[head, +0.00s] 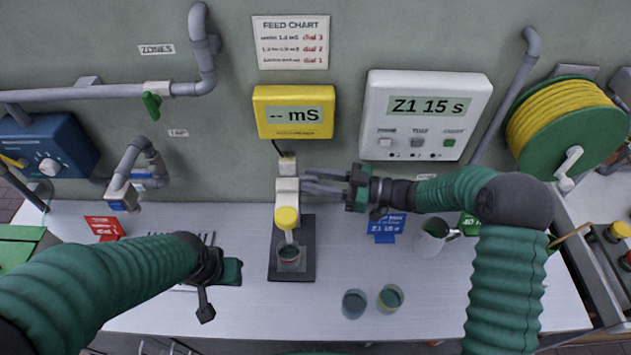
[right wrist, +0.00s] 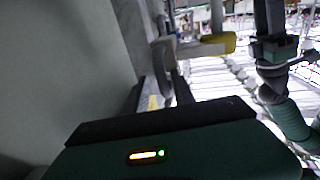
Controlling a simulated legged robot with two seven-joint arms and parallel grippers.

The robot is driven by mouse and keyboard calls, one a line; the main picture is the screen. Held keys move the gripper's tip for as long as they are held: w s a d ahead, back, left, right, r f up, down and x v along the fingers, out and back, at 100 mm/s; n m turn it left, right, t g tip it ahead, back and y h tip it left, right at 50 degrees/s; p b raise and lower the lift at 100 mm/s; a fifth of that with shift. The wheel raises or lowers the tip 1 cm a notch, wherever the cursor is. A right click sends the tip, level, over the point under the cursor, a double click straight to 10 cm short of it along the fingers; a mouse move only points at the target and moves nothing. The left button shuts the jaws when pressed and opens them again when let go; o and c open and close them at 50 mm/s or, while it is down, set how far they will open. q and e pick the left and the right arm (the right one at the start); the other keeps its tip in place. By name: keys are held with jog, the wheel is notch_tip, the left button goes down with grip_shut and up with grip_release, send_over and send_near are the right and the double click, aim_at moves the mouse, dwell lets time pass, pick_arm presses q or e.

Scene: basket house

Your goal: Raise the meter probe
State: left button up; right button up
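The meter probe (head: 287,218) has a yellow cap and sits on an arm of a white and grey stand with a dark base (head: 292,272). A small cup (head: 289,257) stands on the base below it; the probe's lower end reaches the cup. A yellow cap also shows in the right wrist view (right wrist: 216,43). My right gripper (head: 304,181) points left, its two fingers apart and their tips at the white block of the stand. I cannot tell if they grip it. My left gripper (head: 208,290) is low at the left, away from the stand; its fingers are unclear.
A yellow meter (head: 294,111) reading "-- mS" and a white controller (head: 424,115) reading "Z1 15 s" hang on the wall. Two cups (head: 390,298) (head: 355,303) stand right of the stand base. A jug (head: 432,237) stands farther right. Clear table lies between the cups and jug.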

jog(key=shift+s+d, duration=0.1)
jog(key=shift+s, duration=0.15)
jog(key=s+d+b, duration=0.3)
jog(key=d, duration=1.3)
jog(key=shift+d+b, duration=0.2)
jog(key=shift+b, duration=0.1)
jog(key=shift+f, duration=0.1)
